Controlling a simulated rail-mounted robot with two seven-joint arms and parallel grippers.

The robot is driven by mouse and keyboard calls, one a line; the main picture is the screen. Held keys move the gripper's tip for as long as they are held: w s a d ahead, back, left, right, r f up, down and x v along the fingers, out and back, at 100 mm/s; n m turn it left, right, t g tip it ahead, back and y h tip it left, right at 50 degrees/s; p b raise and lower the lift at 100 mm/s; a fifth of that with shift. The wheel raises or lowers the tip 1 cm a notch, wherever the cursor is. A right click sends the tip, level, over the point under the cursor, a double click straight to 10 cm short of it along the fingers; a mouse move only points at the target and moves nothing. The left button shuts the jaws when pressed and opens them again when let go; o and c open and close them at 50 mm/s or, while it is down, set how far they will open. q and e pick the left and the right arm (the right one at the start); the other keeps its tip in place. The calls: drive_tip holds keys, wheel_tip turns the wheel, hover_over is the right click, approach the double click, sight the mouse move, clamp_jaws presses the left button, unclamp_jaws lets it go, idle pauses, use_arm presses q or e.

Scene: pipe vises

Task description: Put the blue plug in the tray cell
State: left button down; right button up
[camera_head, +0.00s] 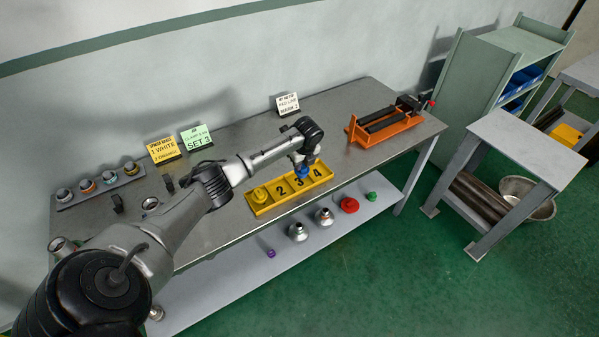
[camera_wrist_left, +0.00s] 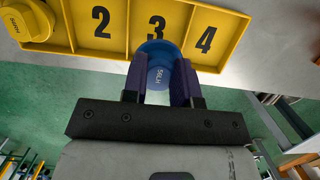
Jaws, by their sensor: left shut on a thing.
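The blue plug (camera_wrist_left: 155,50) is held between the purple fingers of my left gripper (camera_wrist_left: 158,75). In the head view the blue plug (camera_head: 303,172) shows just below my left gripper (camera_head: 303,163), over the yellow tray (camera_head: 265,207). The plug overlaps the lower part of the cell marked 3; I cannot tell whether it touches the tray. Cells 2, 3 and 4 hold nothing else that I see. A yellow plug (camera_head: 260,195) sits in the leftmost cell, and it also shows in the wrist view (camera_wrist_left: 28,20). My right gripper is not in view.
An orange vise (camera_head: 385,127) stands at the table's right. A rack of fittings (camera_head: 100,187) and sign cards (camera_head: 163,150) are at the left and back. The lower shelf holds a red part (camera_head: 349,205), a green part (camera_head: 371,196) and metal fittings (camera_head: 298,231).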

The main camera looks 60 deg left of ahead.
use_arm(q)
drive_tip(key=shift+s+a+f, duration=0.1)
drive_tip(key=shift+a+f, duration=0.15)
drive_tip(key=shift+a, duration=0.15)
drive_tip(key=shift+d+b+x, duration=0.15)
drive_tip(key=shift+b+x, duration=0.1)
drive_tip(key=shift+x, duration=0.55)
drive_tip(key=shift+d+b+x, duration=0.2)
drive_tip(key=shift+x, duration=0.55)
drive_tip(key=shift+f, duration=0.5)
drive_tip(key=shift+a, duration=0.1)
drive_tip(key=shift+f, duration=0.15)
drive_tip(key=c, duration=0.9)
unclamp_jaws()
